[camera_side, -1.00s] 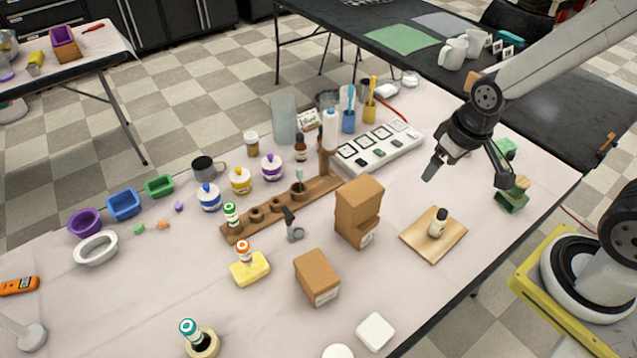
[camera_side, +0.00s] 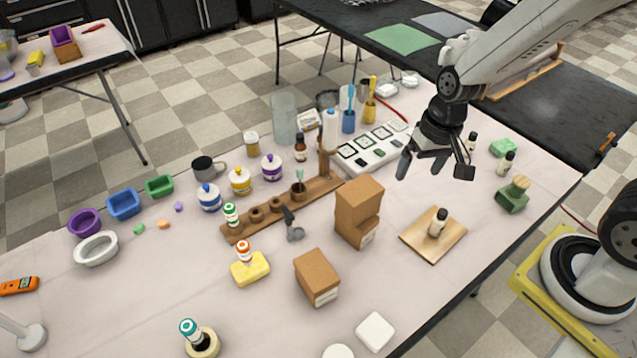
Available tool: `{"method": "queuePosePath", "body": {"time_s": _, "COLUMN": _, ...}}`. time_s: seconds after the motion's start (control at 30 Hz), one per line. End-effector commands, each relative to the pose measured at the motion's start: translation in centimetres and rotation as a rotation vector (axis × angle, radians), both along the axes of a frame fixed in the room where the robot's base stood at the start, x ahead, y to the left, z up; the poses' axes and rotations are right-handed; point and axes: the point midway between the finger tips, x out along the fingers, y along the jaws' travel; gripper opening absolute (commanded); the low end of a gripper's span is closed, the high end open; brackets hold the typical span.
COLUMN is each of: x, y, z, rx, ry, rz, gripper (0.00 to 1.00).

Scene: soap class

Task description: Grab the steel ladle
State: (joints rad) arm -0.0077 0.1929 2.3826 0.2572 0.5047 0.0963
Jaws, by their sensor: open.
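A small grey metal cup-like piece with a dark handle (camera_side: 293,226) stands in front of the brown wooden holder; it may be the steel ladle, but it is too small to be sure. My gripper (camera_side: 434,168) is open and empty. It hangs above the right part of the table, up and to the right of that piece and well apart from it. Its fingers point down, above and behind the wooden board.
A second box (camera_side: 317,276) is in front. A wooden board (camera_side: 415,241) carries a small bottle (camera_side: 438,223). A white tray (camera_side: 362,158) lies behind.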

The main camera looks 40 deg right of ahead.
Motion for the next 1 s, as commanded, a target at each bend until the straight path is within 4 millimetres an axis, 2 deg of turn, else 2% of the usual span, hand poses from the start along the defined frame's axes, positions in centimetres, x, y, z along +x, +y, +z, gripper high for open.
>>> {"method": "queuePosePath", "body": {"time_s": 0.5, "x": 7.3, "y": 8.0, "z": -4.4, "rx": 0.412, "ry": 0.402, "rz": -0.559, "gripper": 1.0}}
{"method": "queuePosePath", "body": {"time_s": 0.8, "x": 12.2, "y": 12.7, "z": -6.6, "rx": 0.681, "ry": 0.638, "rz": -0.824, "gripper": 1.0}}
{"method": "queuePosePath", "body": {"time_s": 1.0, "x": 15.2, "y": 14.9, "z": -7.8, "rx": 0.848, "ry": 0.774, "rz": -0.953, "gripper": 1.0}}
